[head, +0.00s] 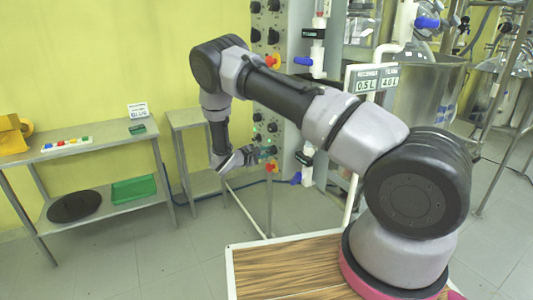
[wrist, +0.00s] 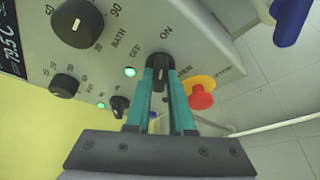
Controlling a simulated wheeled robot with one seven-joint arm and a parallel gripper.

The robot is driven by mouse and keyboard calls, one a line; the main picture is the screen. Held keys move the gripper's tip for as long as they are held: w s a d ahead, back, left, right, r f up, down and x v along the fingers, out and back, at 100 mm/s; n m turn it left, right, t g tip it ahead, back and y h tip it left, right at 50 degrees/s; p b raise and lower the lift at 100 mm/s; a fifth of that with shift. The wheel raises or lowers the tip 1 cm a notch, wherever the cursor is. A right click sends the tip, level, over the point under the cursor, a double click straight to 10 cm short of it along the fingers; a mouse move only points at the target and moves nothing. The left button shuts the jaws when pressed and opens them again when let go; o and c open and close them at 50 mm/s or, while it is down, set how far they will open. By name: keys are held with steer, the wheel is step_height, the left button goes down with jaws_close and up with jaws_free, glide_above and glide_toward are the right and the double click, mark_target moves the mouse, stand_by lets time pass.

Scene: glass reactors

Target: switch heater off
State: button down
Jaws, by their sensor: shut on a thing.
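In the wrist view a black switch knob (wrist: 160,63) sits on the grey control panel (wrist: 215,45), with OFF and ON printed beside it. The two teal fingers of my gripper (wrist: 163,78) are on either side of this knob, shut on it. I cannot tell for sure which mark the knob points to. A green lamp (wrist: 130,72) beside the knob is lit. In the head view my gripper (head: 262,153) reaches the lower part of the panel (head: 285,130), where the knob is too small to make out.
A red button on a yellow base (wrist: 201,93) lies close to the right of my fingers. A large dial (wrist: 77,22), another dial (wrist: 65,86) and a small knob (wrist: 119,105) are to the left. A blue valve handle (wrist: 291,20) is at the upper right.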

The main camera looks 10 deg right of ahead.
steer(key=n+g, duration=0.1)
steer(key=n, duration=0.1)
steer(key=n+g, duration=0.2)
steer(key=n, duration=0.1)
steer(key=n+g, duration=0.2)
steer(key=shift+w+a+r+n, duration=0.2)
steer(key=shift+w+r+n, duration=0.05)
steer(key=shift+w+n, duration=0.15)
stand_by(0.6)
steer(key=c, duration=0.8)
jaws_free()
steer(key=v, duration=1)
steer(key=shift+a, duration=0.45)
